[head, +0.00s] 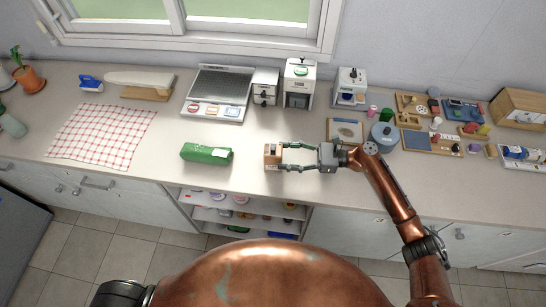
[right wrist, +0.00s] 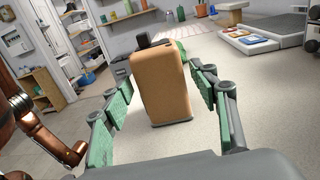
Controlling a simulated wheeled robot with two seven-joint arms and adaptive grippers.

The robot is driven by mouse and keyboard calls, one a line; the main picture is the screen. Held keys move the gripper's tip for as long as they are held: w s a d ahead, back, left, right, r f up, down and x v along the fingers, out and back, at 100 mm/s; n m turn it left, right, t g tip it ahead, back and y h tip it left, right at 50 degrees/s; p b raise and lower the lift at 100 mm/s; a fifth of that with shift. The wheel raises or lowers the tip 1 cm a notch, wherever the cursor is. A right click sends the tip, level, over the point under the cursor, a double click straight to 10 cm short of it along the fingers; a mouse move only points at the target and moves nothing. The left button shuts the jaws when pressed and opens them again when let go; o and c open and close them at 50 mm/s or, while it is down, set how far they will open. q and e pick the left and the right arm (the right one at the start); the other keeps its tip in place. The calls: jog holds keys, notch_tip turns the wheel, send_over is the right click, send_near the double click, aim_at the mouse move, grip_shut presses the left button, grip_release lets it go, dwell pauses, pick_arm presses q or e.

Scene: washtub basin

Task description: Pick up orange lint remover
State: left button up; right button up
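The orange lint remover (head: 272,155) is a small upright block with a dark top part, standing on the counter near its front edge. In the right wrist view the orange lint remover (right wrist: 160,88) is straight ahead, between the fingers. My right gripper (head: 284,156) reaches in from the right, low over the counter, with its fingertips at either side of it. In the right wrist view the green-padded fingers of my right gripper (right wrist: 160,76) are spread, with gaps visible on both sides of the block. My left gripper is not in view.
A green box (head: 207,153) lies to the left on the counter (head: 240,180). A scale-like device (head: 217,92) and white machines (head: 299,83) stand behind. A round grey-blue pot (head: 384,136) and a framed tray (head: 345,131) are near my right wrist. The counter just left of the block is clear.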

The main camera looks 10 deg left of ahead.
jog(key=c, duration=0.8)
jog(key=shift+r, duration=0.45)
jog(key=s+r+p, duration=0.3)
jog(key=s+r, duration=0.9)
jog(key=s, duration=0.2)
jog(key=shift+d, duration=0.45)
jog(key=shift+r, duration=0.1)
